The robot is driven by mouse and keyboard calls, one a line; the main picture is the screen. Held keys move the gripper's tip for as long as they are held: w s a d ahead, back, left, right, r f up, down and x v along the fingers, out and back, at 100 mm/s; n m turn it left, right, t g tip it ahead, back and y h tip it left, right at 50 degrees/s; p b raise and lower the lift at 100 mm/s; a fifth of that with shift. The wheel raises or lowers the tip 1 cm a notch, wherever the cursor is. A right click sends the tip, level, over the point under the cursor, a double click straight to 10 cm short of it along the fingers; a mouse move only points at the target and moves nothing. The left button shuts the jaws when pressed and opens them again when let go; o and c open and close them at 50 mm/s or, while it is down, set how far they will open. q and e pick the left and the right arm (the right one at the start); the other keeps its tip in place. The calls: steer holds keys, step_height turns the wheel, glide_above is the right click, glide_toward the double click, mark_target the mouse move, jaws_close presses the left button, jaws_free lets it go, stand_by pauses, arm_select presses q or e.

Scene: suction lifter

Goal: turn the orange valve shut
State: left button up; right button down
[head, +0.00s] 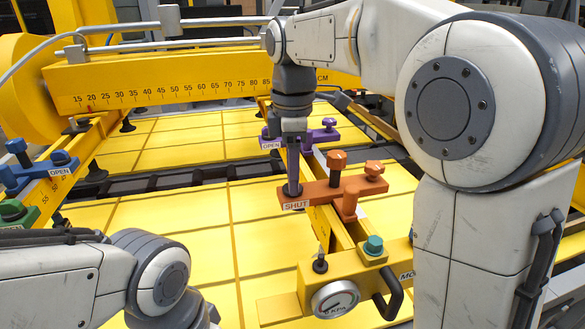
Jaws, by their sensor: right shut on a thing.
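The orange valve (322,190) sits on the yellow beam right of centre, with a white SHUT label on its near left end. Orange knobs stand up at its middle and right end. My right gripper (292,187) points straight down at the left end, just above the SHUT label. It is shut on a part of the orange valve there; its fingers hide most of what they hold. My left arm shows at the lower left, but its gripper is out of view.
A purple valve (318,136) with an OPEN label lies behind the orange one. Blue (38,172) and green (14,214) valves are at the left. A gauge (335,300), a teal knob (374,245) and a black handle (388,296) stand in front. Yellow panels lie below.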

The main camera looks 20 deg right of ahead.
steer(key=shift+r+n, duration=0.1)
steer(key=shift+n, duration=1)
steer(key=shift+c, duration=1.8)
jaws_free()
step_height(320, 180, up, 10)
steer(key=shift+r, duration=0.2)
steer(key=shift+a+f, duration=0.1)
steer(key=shift+a, duration=0.05)
